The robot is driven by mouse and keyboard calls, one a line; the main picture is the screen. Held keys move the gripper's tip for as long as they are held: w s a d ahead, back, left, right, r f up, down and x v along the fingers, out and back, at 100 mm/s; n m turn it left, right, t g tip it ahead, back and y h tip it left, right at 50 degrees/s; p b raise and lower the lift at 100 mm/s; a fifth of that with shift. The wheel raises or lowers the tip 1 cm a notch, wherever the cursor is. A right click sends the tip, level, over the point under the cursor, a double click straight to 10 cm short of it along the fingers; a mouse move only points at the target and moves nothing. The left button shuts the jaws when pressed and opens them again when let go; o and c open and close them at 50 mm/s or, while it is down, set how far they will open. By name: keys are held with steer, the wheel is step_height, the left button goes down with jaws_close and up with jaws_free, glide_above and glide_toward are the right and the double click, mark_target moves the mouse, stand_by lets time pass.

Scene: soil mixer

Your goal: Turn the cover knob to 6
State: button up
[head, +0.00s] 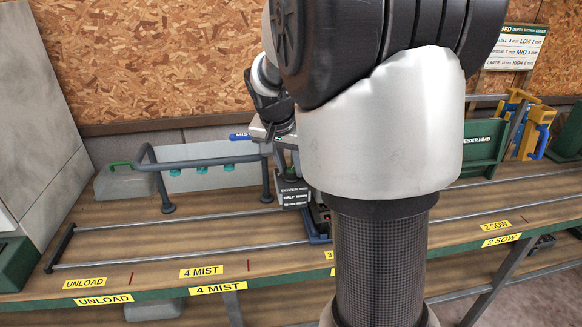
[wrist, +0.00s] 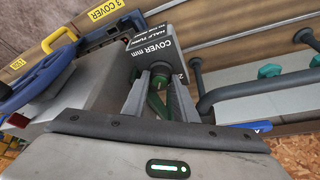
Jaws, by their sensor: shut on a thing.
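The dark cover unit labelled "COVER mm" and "HALF TURN" (wrist: 154,45) stands in the wrist view behind my fingertips. It also shows in the head view (head: 293,193), partly behind my arm. The cover knob (wrist: 161,82) is a dark round piece with green on it, between my two grey fingers. My gripper (wrist: 163,95) is shut on the knob from above. The knob's pointer and most of its scale are hidden by the fingers, so I cannot read its setting.
Metal rails (head: 180,223) run along the wooden bench. A grey-blue mist bar (head: 200,162) with teal nozzles stands left of the cover unit. A green seeder head (head: 484,145) stands at the right. A blue handle (wrist: 45,82) is near the gripper's left side.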

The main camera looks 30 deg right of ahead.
steer(key=shift+w+a+m+g+h, duration=0.1)
steer(key=shift+m+g+h, duration=0.3)
steer(key=shift+m, duration=1.1)
steer(key=o, duration=0.8)
steer(key=shift+c, duration=0.2)
steer(key=p+v, duration=0.1)
steer(key=v, duration=1.6)
steer(key=shift+r, duration=0.2)
steer(key=shift+r+p, duration=0.1)
steer(key=shift+p, duration=0.25)
